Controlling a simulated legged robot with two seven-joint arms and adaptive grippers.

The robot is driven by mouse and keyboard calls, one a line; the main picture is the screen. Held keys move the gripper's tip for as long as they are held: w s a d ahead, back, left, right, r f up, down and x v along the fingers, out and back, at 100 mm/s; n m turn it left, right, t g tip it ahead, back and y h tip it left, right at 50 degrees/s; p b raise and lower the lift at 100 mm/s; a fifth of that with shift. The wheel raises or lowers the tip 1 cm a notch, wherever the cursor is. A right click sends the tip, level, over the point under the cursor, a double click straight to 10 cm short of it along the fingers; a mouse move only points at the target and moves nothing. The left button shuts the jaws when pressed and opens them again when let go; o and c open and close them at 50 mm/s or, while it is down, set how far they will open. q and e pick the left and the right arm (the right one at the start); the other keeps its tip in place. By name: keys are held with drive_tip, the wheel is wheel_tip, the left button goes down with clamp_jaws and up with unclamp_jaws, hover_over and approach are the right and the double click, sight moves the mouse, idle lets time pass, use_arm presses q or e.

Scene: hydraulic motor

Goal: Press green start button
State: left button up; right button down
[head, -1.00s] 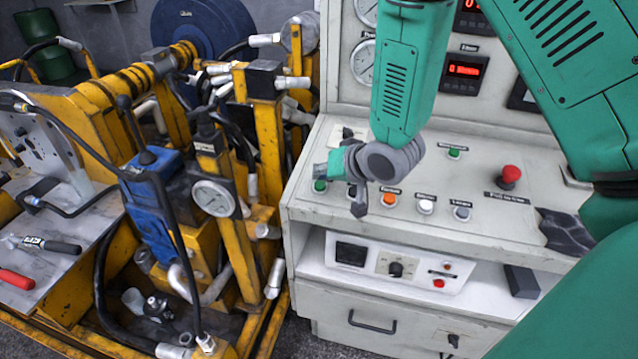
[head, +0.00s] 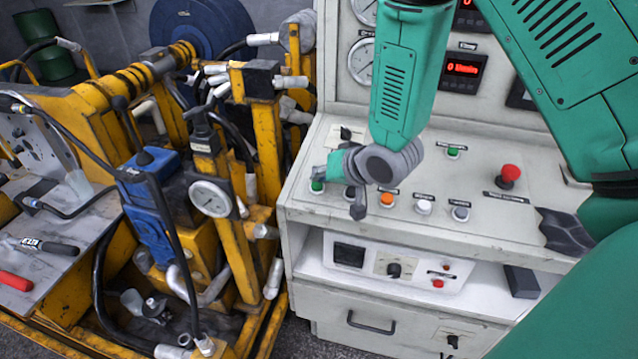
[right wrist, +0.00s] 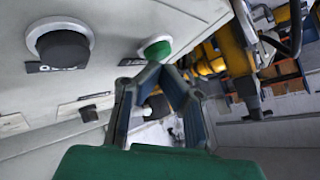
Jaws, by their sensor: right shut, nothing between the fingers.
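A green button (head: 317,187) sits at the left front of the white console's sloped panel. It also shows in the right wrist view as a green cap in a pale ring (right wrist: 156,48). My right gripper (head: 322,173) is over this button, at the left end of the button row. In the right wrist view its fingertips (right wrist: 163,70) come together, empty, close to the green cap. I cannot tell whether they touch it. A second green button (head: 453,152) is farther back on the panel. My left gripper is not in view.
The row continues right with a dark knob, partly hidden by my gripper, then orange (head: 388,199), white (head: 424,206) and grey (head: 460,213) buttons. A red mushroom button (head: 509,175) stands farther right. Yellow machinery (head: 262,150) stands close to the console's left.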

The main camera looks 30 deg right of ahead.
drive_tip(key=shift+a, duration=0.8)
drive_tip(key=shift+d+f, duration=0.25)
drive_tip(key=shift+d, duration=0.2)
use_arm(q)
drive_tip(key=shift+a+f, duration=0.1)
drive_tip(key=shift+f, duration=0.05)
use_arm(e)
drive_tip(key=shift+d, duration=0.25)
drive_tip(key=shift+a+r+p, duration=0.6)
drive_tip(key=shift+a+r, duration=0.2)
drive_tip(key=shift+r, duration=0.1)
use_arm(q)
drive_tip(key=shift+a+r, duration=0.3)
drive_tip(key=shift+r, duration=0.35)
use_arm(e)
drive_tip(key=shift+s, duration=0.1)
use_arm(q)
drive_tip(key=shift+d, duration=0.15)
use_arm(e)
drive_tip(key=shift+d+f, duration=0.1)
drive_tip(key=shift+d, duration=0.15)
